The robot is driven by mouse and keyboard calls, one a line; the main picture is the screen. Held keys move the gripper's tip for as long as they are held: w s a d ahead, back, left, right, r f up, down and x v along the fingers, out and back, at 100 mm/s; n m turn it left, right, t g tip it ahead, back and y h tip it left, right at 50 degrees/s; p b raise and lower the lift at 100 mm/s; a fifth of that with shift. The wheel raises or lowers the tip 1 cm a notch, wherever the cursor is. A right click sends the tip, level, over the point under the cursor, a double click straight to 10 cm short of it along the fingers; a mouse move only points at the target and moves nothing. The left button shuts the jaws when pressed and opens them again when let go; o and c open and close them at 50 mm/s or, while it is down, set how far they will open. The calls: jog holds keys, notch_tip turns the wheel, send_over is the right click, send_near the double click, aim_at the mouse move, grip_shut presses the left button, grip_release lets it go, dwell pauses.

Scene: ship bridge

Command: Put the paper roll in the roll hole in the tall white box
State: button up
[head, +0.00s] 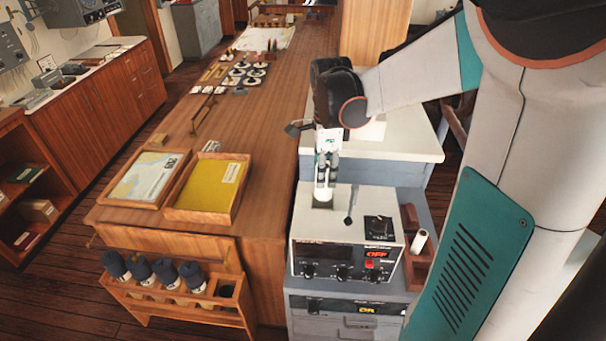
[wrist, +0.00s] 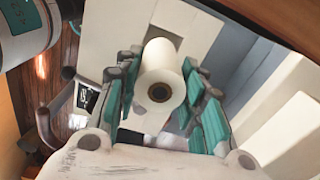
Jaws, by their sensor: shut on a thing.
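The paper roll (wrist: 162,72) is white with a dark round core, seen end-on in the wrist view. My gripper (head: 324,188) is shut on it, with teal finger pads (wrist: 207,120) on both sides of the roll. In the head view my gripper points down over the back left part of the top of the tall white box (head: 305,222). The fingers hide most of the roll there. I cannot tell whether the roll's lower end is above the roll hole or inside it; the hole is not clearly visible.
The box top has a lever (head: 350,207) and a dark panel (head: 380,228). Another white roll (head: 420,241) stands in a brown holder (head: 412,268) to the right. The wooden counter (head: 255,195) on the left holds a yellow tray (head: 208,186). A white-topped cabinet (head: 400,141) stands behind.

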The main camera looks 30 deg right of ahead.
aim_at(323, 193)
jog(key=shift+f, duration=3.9)
jog(key=shift+f+b, duration=0.2)
jog(key=shift+b, duration=0.2)
jog(key=o, duration=1.2)
jog(key=shift+r, duration=0.1)
jog(key=shift+c, duration=0.2)
jog(key=shift+r, duration=0.1)
notch_tip(323, 193, up, 12)
jog(key=shift+r+p, duration=0.1)
jog(key=shift+p, duration=0.45)
